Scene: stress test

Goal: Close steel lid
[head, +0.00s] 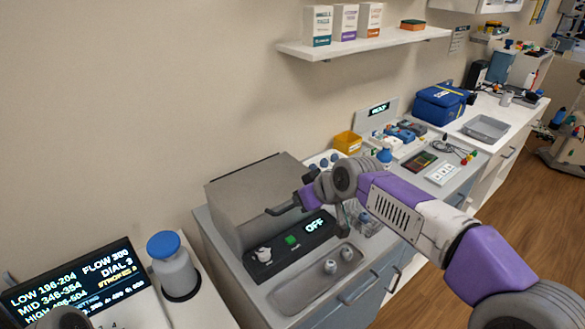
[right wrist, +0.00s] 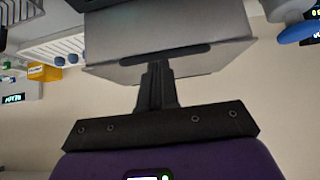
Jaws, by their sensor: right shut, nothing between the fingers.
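The steel lid (head: 262,180) is the brushed grey cover of a box-shaped device on the counter by the wall. In the right wrist view the lid (right wrist: 170,32) fills the top middle, with a dark handle bar (right wrist: 165,56) along its edge. I cannot tell from these views how far the lid stands open. My right gripper (head: 269,212) reaches in from the right, at the front of the lid. Its dark fingers (right wrist: 156,68) are shut and empty, with their tips at the handle; I cannot tell if they touch it.
The device's black front panel (head: 290,243) has a display reading OFF, a green button and a pale knob. A tray (head: 300,298) lies in front. A blue-capped bottle (head: 174,270) and a monitor (head: 75,290) stand left. Racks and a yellow bin (head: 347,142) stand right. A shelf (head: 365,43) hangs above.

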